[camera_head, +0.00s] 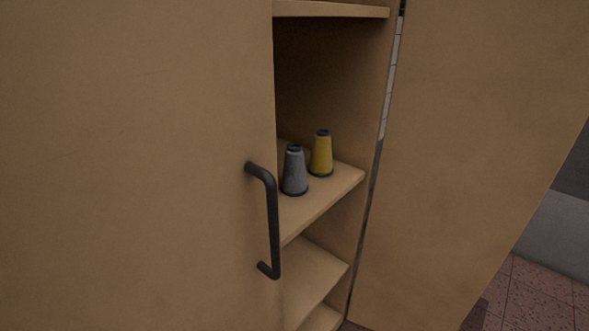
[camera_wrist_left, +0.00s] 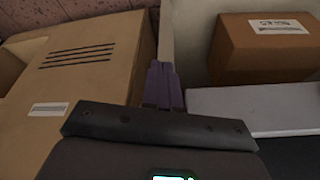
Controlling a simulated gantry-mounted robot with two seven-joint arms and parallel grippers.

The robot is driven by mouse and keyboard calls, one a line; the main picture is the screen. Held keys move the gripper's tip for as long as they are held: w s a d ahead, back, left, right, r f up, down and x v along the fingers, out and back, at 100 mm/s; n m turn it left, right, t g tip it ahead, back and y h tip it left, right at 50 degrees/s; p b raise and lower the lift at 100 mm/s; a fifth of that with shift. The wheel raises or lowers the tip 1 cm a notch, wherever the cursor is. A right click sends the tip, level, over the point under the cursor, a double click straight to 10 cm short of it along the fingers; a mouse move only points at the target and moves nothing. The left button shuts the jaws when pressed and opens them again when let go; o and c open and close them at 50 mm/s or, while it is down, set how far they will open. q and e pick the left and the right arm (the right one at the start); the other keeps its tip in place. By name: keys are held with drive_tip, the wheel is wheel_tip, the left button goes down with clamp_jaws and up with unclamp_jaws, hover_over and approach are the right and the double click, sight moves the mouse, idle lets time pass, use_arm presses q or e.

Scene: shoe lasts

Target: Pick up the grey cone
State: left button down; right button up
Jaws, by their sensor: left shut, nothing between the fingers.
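The grey cone (camera_head: 294,171) stands upright on a shelf of the wooden cabinet in the head view. It has a dark top and a dark base rim. My left gripper (camera_wrist_left: 163,85) shows in the left wrist view, its purple fingers shut together with nothing held. It is among cardboard boxes there, and the cone is not in that view. Neither gripper shows in the head view, and my right gripper is not seen at all.
A yellow cone (camera_head: 321,154) stands just behind and right of the grey one. A cabinet door with a black handle (camera_head: 270,219) is at the left, close to the shelf opening. Cardboard boxes (camera_wrist_left: 85,65) (camera_wrist_left: 262,47) flank my left gripper.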

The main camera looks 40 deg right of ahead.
use_arm(q)
drive_tip(key=shift+c, duration=2.1)
unclamp_jaws()
drive_tip(key=shift+a, duration=0.15)
